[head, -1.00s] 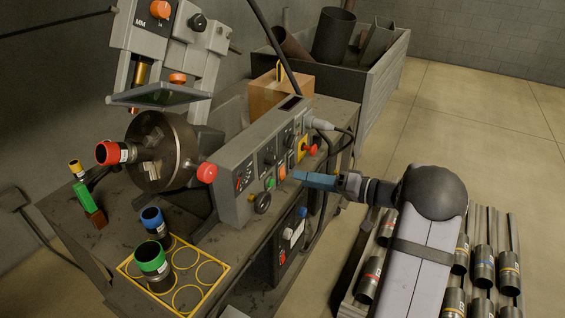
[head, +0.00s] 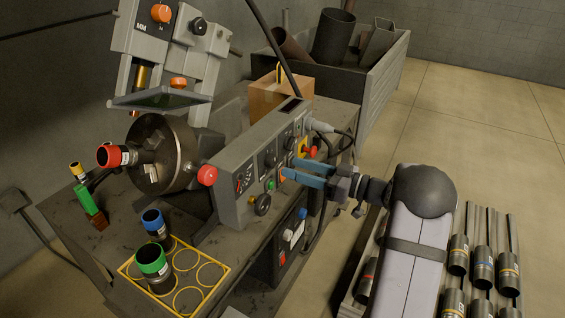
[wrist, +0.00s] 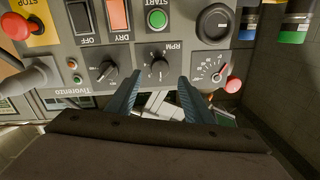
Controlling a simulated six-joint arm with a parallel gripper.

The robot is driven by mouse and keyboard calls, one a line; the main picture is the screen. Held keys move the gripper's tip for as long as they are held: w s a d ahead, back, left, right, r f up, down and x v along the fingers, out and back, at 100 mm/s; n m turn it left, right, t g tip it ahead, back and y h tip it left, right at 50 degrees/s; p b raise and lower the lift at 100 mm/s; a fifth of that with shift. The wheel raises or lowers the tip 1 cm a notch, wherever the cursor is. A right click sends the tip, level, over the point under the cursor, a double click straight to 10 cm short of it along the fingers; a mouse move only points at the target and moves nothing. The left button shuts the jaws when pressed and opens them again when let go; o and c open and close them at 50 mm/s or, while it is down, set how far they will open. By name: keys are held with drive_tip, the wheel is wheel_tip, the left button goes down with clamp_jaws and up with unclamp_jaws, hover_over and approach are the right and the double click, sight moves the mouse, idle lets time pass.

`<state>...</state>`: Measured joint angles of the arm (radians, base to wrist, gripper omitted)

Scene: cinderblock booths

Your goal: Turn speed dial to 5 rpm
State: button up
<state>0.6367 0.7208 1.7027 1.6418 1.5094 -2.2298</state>
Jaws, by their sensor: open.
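The speed dial (wrist: 158,68), a black knob marked RPM with a white pointer line, is on the grey control panel (head: 230,205). The panel appears upside down in the wrist view; the dial's scale is too small to read. My gripper (wrist: 159,75) is open, its two blue fingers on either side of the dial in that view. I cannot tell whether they touch it. In the head view my gripper (head: 288,170) is at the panel's right-hand face, and its fingers hide part of the controls.
A chuck (head: 158,150) and two banded cylinders stand left of the panel.

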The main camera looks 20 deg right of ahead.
sight(275, 162)
drive_tip(key=shift+p+x, duration=0.6)
drive_tip(key=shift+x, duration=1.9)
drive_tip(key=c, duration=1)
drive_tip(key=shift+c, duration=0.2)
